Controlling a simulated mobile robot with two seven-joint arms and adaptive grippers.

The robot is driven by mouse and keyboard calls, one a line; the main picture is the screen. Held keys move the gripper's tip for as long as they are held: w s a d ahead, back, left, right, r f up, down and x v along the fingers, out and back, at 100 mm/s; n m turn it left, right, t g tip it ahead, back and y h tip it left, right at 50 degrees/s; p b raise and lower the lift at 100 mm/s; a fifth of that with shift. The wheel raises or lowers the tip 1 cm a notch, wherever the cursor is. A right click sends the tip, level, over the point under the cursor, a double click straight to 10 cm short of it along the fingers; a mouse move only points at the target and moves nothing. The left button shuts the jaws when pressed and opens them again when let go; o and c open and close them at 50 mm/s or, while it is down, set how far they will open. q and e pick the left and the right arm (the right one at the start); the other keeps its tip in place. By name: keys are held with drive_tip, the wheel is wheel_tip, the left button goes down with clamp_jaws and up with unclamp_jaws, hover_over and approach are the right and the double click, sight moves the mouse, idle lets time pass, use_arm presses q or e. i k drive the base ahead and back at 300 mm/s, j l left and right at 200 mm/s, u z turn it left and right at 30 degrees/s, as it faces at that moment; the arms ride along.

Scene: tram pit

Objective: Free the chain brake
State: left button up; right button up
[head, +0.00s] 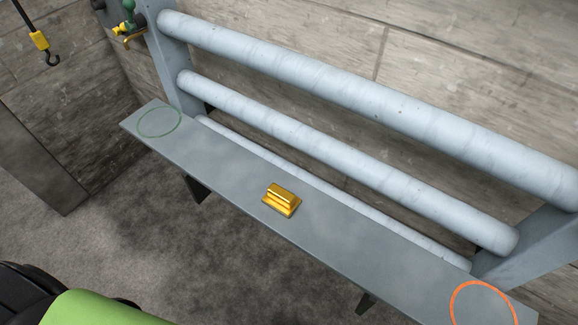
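I see no chain. A brass-coloured stepped block (281,199) with a flat base sits on the grey plank (350,238), near its middle. I cannot tell whether either one is the chain brake. Neither of my grippers shows in the head view.
A thin green ring (159,122) marks the plank's left end; a thick orange ring (482,304) marks its right end. Pale blue rails (350,85) run behind the plank, before a block wall. A yellow-and-black hook (43,45) hangs upper left. Grey floor (145,225) lies open in front.

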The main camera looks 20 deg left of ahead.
sight(117, 31)
drive_tip(key=u, duration=1.45)
drive_tip(key=i+j, duration=0.2)
